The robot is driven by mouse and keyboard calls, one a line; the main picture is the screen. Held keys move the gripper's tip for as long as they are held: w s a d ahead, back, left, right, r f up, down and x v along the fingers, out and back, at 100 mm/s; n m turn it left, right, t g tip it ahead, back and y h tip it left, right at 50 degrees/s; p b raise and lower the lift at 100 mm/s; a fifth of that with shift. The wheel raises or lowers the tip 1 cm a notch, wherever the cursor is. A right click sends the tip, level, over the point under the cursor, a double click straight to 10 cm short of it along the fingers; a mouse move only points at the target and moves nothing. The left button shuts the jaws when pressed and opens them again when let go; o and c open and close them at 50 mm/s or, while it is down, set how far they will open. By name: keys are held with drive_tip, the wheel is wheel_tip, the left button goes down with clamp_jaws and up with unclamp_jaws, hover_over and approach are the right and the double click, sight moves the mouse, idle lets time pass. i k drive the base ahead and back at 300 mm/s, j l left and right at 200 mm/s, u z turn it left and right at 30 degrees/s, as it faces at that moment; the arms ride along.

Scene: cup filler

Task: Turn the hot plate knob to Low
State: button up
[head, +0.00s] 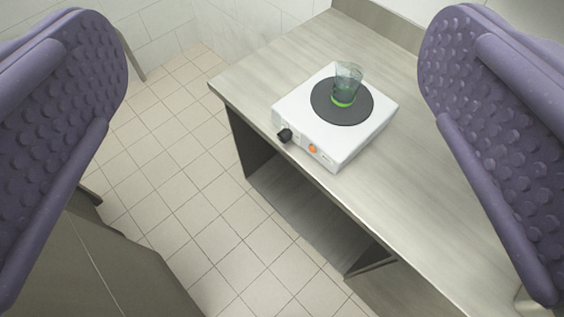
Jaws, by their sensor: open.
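A white hot plate (301,110) with a round dark plate (325,113) stands on the counter near its front edge. Its black knob (285,135) sits on the front side, at the left end. An orange spot (313,149) shows to the right of the knob. The knob's setting is too small to read. My gripper (275,150) is open, with its two purple studded fingers at the left and right of the picture. It is empty and apart from the hot plate, which shows between the fingers in the distance.
A clear cup (348,78) with a green band at its base stands on the dark plate. The grey counter (410,185) is bare around the hot plate, with an open space below. Tiled floor (165,170) is clear to the left. A brown-grey cabinet (100,265) stands at the lower left.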

sight(284, 136)
drive_tip(key=k+j, duration=0.1)
drive_tip(key=i+l+u, duration=0.55)
drive_tip(key=u, duration=0.2)
drive_tip(key=l, duration=0.1)
